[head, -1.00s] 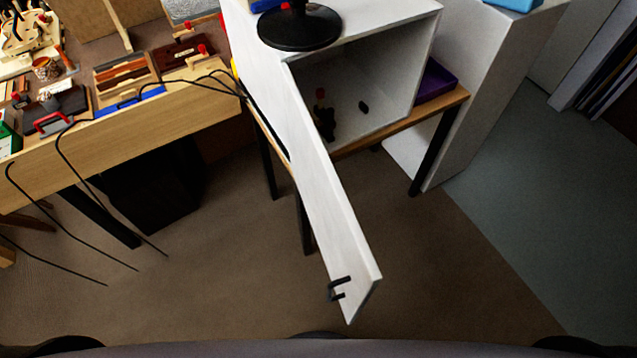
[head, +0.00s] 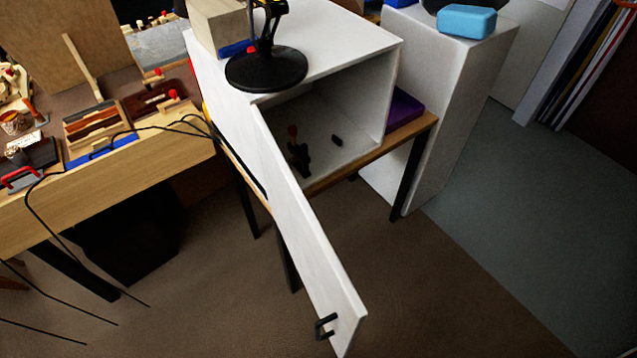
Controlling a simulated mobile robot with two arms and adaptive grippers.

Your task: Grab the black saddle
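Neither of my grippers shows in the head view.
A wooden workbench (head: 110,195) with tools and dangling black cables stands at left. A black round base (head: 266,68) sits on the cabinet top. A purple item (head: 404,112) lies right of the cabinet, near a white pedestal (head: 450,95) with a blue block (head: 467,20). Floor at front right is clear.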

